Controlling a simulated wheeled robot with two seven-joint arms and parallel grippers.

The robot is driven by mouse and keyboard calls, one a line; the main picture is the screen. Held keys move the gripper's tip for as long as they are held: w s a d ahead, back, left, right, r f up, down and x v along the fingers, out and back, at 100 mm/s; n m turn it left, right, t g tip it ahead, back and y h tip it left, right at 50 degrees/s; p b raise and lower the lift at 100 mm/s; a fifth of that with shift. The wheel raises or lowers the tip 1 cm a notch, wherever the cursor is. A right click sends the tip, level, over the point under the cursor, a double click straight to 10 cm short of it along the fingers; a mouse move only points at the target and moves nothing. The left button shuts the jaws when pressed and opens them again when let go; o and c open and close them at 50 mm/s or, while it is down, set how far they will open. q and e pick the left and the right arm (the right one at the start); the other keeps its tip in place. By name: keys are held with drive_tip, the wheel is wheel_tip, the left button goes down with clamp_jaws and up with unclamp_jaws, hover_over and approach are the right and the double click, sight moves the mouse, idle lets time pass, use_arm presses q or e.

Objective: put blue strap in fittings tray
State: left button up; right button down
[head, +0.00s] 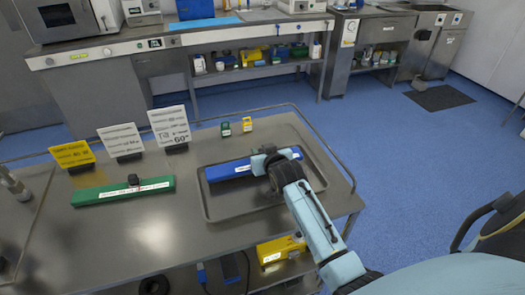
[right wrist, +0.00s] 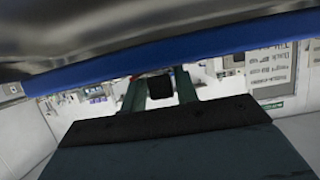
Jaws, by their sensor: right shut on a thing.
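In the right wrist view the blue strap (right wrist: 190,50) runs across the whole picture, beyond the fingers (right wrist: 160,90). My left gripper is not in view.
A green bar (head: 125,191) with a dark knob lies left of the tray. Signs (head: 121,139) stand behind it. Small green (head: 225,129) and yellow (head: 247,124) items sit behind the tray. A rail (head: 328,153) edges the table's right side. Bare table lies between bar and tray.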

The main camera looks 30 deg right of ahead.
drive_tip(key=shift+f, duration=0.3)
drive_tip(key=c, duration=1.1)
unclamp_jaws()
drive_tip(key=shift+r, duration=0.1)
drive_tip(key=shift+r, duration=0.25)
drive_tip(key=p+v, duration=0.2)
drive_tip(key=v, duration=1)
drive_tip(key=shift+r, duration=0.2)
